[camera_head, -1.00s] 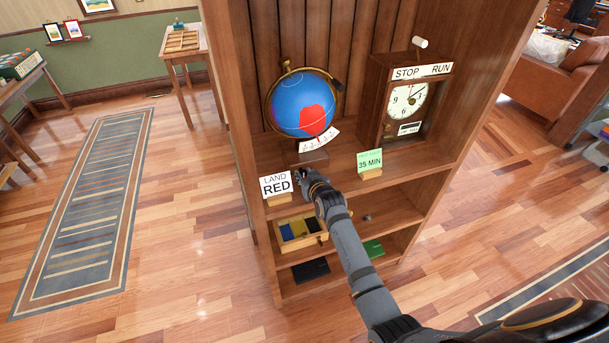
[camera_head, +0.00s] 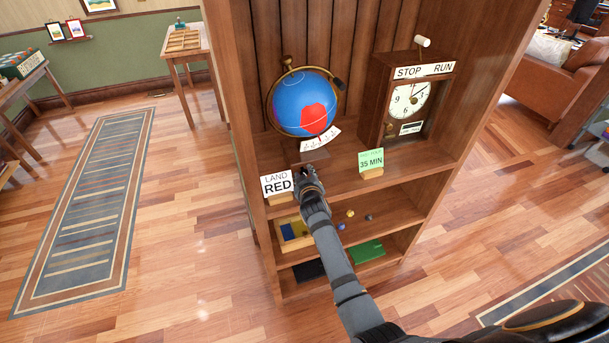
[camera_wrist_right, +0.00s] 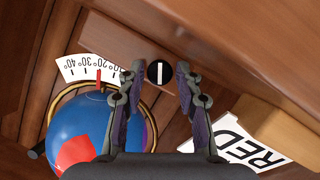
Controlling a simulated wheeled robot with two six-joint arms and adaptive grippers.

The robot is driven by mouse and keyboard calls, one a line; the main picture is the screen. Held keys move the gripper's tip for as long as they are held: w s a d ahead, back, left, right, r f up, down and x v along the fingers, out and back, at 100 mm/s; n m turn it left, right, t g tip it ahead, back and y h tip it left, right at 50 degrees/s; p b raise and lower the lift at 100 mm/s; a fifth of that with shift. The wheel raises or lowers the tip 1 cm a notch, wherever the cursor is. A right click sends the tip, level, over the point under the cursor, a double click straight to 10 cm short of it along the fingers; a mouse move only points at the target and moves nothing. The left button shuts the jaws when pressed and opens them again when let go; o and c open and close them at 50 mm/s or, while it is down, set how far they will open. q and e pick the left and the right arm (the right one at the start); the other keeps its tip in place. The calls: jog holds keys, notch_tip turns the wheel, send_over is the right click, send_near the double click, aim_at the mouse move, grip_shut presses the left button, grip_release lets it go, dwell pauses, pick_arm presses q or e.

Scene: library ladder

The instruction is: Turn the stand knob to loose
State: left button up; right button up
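The blue globe (camera_head: 300,98) with a red land patch stands in a brass ring on the upper shelf, with a white degree scale (camera_head: 320,139) below it. My right gripper (camera_head: 306,172) is in front of the globe's stand. In the right wrist view, the stand knob (camera_wrist_right: 159,73) is a round black disc with a white line, seen between the fingertips of the right gripper (camera_wrist_right: 159,80). The fingers are open, with a gap on both sides of the knob. In the head view the gripper hides the knob. My left gripper is not in view.
A "LAND RED" card (camera_head: 277,185) stands close beside the right gripper. A "35 MIN" card (camera_head: 371,162) and a wooden clock (camera_head: 408,98) marked STOP and RUN are to the right. A partly hidden tray (camera_head: 290,241) and small knobs (camera_head: 350,213) are on the shelf below.

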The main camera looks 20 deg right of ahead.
jog(key=shift+o, duration=0.6)
